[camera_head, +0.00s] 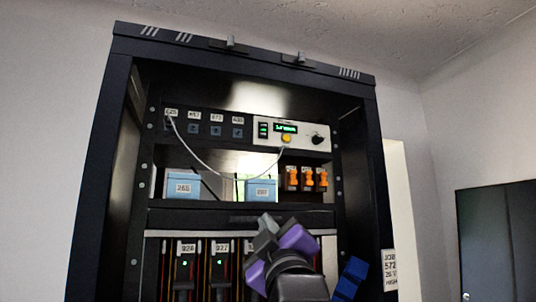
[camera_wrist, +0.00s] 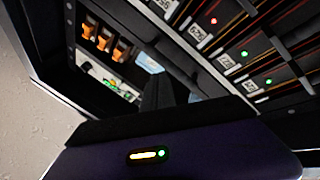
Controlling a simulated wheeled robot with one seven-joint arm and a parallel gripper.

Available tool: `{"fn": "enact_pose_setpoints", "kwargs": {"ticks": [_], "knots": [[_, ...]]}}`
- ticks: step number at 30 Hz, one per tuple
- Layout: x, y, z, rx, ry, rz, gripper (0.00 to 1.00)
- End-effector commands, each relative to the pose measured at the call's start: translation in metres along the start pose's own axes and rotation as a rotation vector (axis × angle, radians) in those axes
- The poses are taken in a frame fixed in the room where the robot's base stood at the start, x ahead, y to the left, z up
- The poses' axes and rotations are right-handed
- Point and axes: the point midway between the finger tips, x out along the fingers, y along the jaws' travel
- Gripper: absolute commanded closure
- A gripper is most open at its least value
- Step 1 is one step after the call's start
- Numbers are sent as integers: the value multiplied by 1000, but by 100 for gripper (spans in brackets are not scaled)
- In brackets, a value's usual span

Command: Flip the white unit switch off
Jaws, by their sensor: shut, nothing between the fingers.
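The white unit (camera_head: 302,143) is a panel at the upper right of the rack's top shelf. It carries a green-lit display (camera_head: 286,127), a yellow button (camera_head: 287,138), a black rocker-like part with green marks (camera_head: 263,130) and a black knob (camera_head: 318,139). I cannot tell which way any switch is set. In the wrist view the white unit (camera_wrist: 98,73) shows small and tilted at the left. My gripper (camera_head: 267,226), purple with grey fingers, is shut and empty, below the unit and apart from it. Its dark fingers (camera_wrist: 158,90) show in the wrist view.
A black rack frame (camera_head: 112,105) surrounds the shelves. A cable (camera_head: 199,161) hangs from the left panel to the white unit. Blue boxes (camera_head: 182,187) and orange switches (camera_head: 308,179) stand below it. Lit modules (camera_head: 185,265) fill the lower bay.

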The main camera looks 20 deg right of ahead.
Motion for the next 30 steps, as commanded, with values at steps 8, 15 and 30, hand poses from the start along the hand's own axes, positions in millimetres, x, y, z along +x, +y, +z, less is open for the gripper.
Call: {"fn": "enact_pose_setpoints", "kwargs": {"ticks": [8,15,30], "knots": [[32,56,-41,-168,-46,-44,100],[45,104,-72,-360,-80,-147,100],[29,180,-126,-658,-28,-348,100]]}}
